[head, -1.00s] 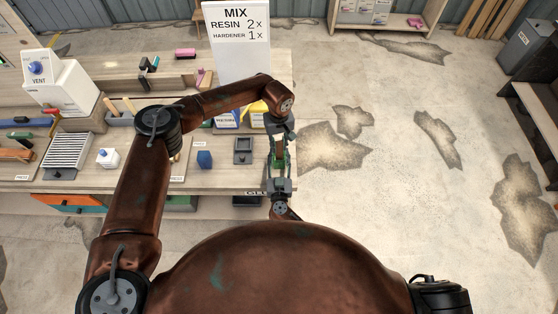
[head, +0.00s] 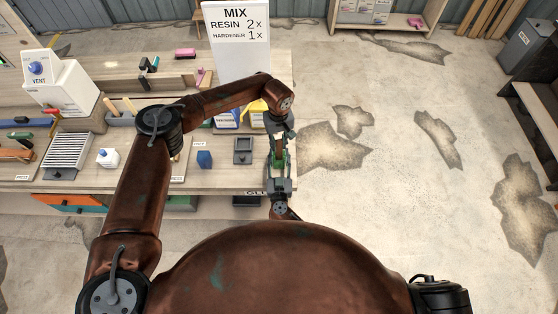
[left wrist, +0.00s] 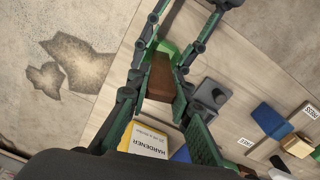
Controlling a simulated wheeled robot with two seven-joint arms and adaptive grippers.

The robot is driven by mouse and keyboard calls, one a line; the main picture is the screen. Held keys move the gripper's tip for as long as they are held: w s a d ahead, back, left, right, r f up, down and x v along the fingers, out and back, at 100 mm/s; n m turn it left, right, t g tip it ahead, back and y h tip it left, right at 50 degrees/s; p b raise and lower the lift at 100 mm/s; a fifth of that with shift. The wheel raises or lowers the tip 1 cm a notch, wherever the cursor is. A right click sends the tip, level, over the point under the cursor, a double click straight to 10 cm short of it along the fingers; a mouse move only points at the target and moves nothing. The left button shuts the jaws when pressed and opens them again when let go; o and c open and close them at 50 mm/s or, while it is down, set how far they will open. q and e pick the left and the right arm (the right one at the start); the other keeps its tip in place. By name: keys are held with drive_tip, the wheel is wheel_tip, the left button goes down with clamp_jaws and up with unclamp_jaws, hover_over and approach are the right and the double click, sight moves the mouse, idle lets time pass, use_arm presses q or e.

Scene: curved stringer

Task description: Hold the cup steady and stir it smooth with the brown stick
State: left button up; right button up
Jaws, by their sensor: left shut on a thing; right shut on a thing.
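My left gripper (head: 278,150) reaches down over the front right corner of the bench, its fingers shut on the brown stick. In the left wrist view the stick (left wrist: 161,78) is a brown block between the green finger pads of that gripper (left wrist: 165,90). My right gripper (head: 280,187) is just below it at the bench's front edge and is shut, but what it holds is mostly hidden. A bright green patch (left wrist: 167,48) shows beyond the stick; I cannot tell whether it is the cup. The cup's contents are not visible.
A yellow hardener container (left wrist: 146,139) stands close by. A mixing sign (head: 237,40) stands behind. Open floor lies to the right.

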use_arm(q)
drive_tip(key=shift+r, duration=0.15)
drive_tip(key=shift+r, duration=3.95)
drive_tip(key=shift+r, duration=2.55)
use_arm(e)
drive_tip(key=o, duration=1.2)
drive_tip(key=shift+o, duration=0.3)
drive_tip(key=o, duration=0.4)
